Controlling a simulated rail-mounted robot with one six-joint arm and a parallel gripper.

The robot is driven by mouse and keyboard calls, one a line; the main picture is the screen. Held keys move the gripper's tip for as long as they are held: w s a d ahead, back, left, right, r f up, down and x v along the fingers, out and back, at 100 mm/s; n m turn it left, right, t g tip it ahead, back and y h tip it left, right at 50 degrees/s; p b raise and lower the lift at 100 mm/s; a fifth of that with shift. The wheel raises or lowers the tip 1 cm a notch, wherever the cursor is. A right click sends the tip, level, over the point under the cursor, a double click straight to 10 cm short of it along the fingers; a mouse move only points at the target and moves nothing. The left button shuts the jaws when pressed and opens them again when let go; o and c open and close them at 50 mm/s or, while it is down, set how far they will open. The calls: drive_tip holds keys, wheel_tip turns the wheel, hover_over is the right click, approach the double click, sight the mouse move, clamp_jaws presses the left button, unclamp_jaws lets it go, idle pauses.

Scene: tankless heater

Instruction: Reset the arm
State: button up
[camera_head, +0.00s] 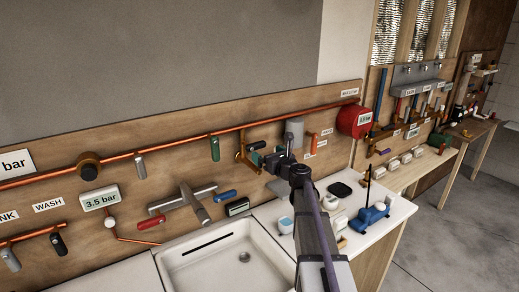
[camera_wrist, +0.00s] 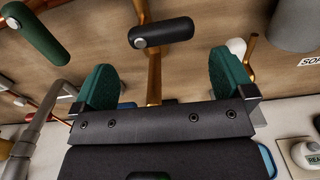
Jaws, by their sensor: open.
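My gripper (camera_head: 268,160) is in front of the wooden pipe board (camera_head: 170,150), at the end of my arm, which reaches up from the lower right past the sink. In the wrist view my gripper (camera_wrist: 163,80) shows two green finger pads spread wide apart with nothing held between them. A black valve handle (camera_wrist: 162,33) on a copper pipe (camera_wrist: 154,75) lies just beyond the gap between the fingers. I cannot tell whether the fingers touch the pipe.
A green lever (camera_head: 214,148) and a red vessel (camera_head: 355,121) are on the board. A grey faucet (camera_head: 194,203) stands over the white sink (camera_head: 205,265). The floor at right is clear.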

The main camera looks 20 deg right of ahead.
drive_tip(key=shift+s+d, duration=0.2)
drive_tip(key=shift+s, duration=0.95)
